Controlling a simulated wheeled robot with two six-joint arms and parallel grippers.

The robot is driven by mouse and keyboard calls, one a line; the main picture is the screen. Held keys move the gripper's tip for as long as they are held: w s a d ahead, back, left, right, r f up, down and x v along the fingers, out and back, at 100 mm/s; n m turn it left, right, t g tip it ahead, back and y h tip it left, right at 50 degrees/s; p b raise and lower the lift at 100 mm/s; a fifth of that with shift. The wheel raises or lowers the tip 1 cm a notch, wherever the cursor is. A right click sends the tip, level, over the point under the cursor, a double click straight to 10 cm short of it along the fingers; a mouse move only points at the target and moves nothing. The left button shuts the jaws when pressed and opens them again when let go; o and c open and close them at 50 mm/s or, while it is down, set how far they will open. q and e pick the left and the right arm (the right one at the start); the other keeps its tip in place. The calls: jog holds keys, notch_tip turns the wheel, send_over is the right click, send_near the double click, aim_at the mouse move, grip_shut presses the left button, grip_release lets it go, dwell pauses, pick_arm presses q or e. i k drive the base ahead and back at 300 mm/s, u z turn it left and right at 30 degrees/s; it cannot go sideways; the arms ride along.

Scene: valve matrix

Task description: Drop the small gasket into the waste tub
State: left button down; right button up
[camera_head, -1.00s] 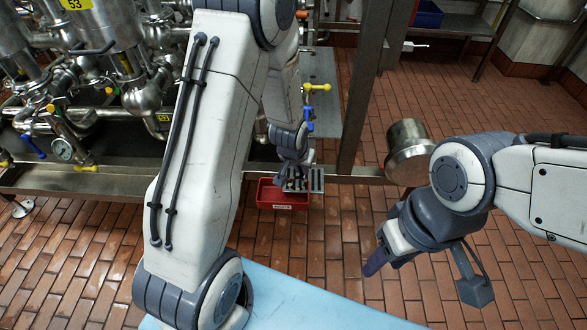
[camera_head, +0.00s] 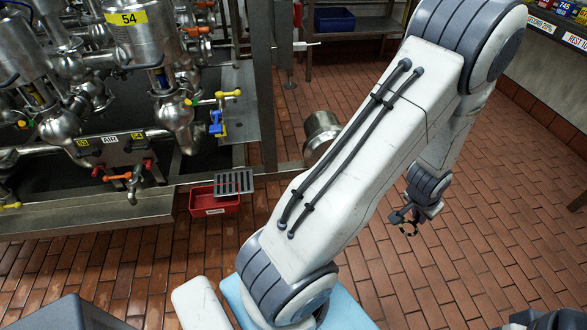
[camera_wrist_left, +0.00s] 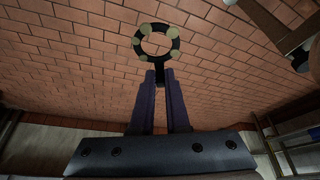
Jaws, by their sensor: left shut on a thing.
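The small gasket, a black ring with pale round spots and a short tab, is at my left fingertips (camera_wrist_left: 157,77). In the left wrist view the ring (camera_wrist_left: 139,41) stands beyond the shut fingers, gripped by its tab. In the head view my left gripper (camera_head: 404,217) hangs over the brick floor at the right, and the gasket (camera_head: 413,230) shows small and dark below it. The red waste tub (camera_head: 202,204) is on the floor left of my left arm, well apart from the gripper. A grey slotted grate covers part of its top. My right gripper is out of view.
Steel piping with valves (camera_head: 174,112) and a metal frame stand at the left, beside the tub. A steel cylinder (camera_head: 321,130) sticks out behind my left arm. A blue bin (camera_head: 333,19) is on a rear bench. Brick floor (camera_head: 490,260) is clear at right.

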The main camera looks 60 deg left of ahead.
aim_at(212, 204)
jog(key=z, duration=1.2)
jog(key=k, duration=0.1)
jog(key=u, duration=2.8)
